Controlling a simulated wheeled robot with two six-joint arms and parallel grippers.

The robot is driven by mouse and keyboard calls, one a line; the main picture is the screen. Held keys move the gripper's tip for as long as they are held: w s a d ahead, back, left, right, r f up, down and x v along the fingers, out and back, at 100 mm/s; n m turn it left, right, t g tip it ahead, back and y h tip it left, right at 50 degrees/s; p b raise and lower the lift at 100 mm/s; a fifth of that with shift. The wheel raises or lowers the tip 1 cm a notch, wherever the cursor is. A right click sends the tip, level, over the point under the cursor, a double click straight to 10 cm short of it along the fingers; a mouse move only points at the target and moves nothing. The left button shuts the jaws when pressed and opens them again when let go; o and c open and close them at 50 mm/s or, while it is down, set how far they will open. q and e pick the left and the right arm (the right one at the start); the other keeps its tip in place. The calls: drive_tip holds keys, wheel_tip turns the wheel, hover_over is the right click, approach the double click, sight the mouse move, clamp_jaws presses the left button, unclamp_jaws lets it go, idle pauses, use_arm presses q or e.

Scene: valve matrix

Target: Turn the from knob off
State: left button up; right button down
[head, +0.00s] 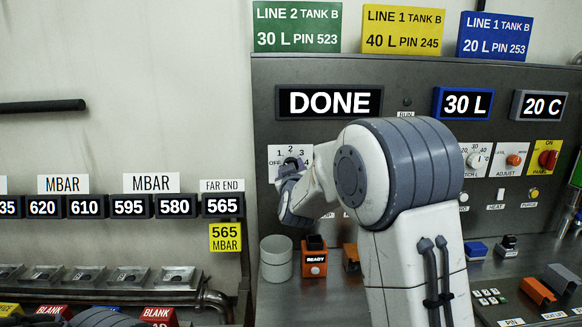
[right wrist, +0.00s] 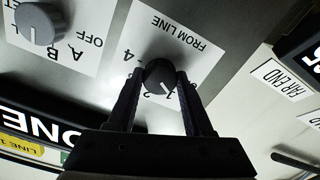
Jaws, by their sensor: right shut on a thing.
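The from knob (right wrist: 158,76) is a dark round knob on a white plate marked FROM LINE, shown upside down in the right wrist view. Its white pointer slants to the lower right, toward a low numeral partly hidden by my gripper. My right gripper (right wrist: 160,84) is shut on the knob, one finger on each side. In the head view, the right gripper (head: 291,170) is at the dial plate (head: 274,152) with OFF and numerals, and it covers much of the knob. My left gripper is not in view.
A grey knob (right wrist: 40,24) with A, B and OFF marks sits beside it. The display above reads DONE (head: 328,103). A grey cylinder (head: 276,258) and an orange READY box (head: 314,260) stand below. My right arm hides the panel's middle.

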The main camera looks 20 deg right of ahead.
drive_tip(key=n+p, duration=0.1)
drive_tip(key=n, duration=0.4)
drive_tip(key=shift+n, duration=0.4)
idle(0.4)
drive_tip(key=shift+c, duration=1.5)
unclamp_jaws()
drive_tip(key=b+v, duration=0.1)
drive_tip(key=v, duration=0.9)
drive_tip(key=shift+s+b, duration=0.2)
drive_tip(key=shift+b, duration=0.2)
